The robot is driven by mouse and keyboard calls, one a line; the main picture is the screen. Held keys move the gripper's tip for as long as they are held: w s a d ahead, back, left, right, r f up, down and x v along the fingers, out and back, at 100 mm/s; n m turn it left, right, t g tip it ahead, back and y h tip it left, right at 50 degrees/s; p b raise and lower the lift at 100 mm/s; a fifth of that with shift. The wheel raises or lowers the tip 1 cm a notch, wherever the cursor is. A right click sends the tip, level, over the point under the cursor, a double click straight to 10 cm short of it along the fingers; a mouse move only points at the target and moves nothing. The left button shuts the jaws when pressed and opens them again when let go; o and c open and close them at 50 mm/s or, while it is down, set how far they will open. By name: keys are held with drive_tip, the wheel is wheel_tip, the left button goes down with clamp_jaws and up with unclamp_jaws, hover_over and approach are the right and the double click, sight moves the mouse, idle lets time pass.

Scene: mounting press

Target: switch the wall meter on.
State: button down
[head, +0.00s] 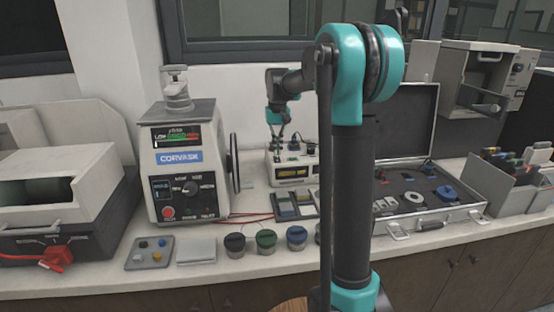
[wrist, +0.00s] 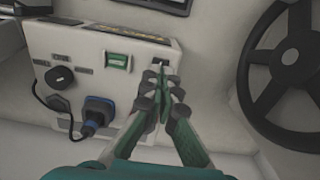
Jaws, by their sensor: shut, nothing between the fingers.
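The meter (head: 293,171) is a small pale box on the bench against the wall in the head view, with a dark front display showing yellow. In the wrist view the meter (wrist: 85,45) shows a panel with a green rocker-like part (wrist: 117,60), a black round knob (wrist: 60,78) and a blue plug (wrist: 99,110). I cannot read whether the switch is on or off. My gripper (head: 281,136) is over the meter. In the wrist view my gripper (wrist: 163,78) is shut and empty, its tips by a small dark part at the panel's edge, right of the green part. Contact is unclear.
The mounting press (head: 170,185) stands left of the meter, its black handwheel (head: 234,163) facing the meter. A tray of samples (head: 292,206) and several jars (head: 266,241) lie in front. An open case (head: 470,212) stands to the right, partly behind my arm.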

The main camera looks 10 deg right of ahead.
sight(277, 160)
drive_tip(key=shift+r, duration=2.2)
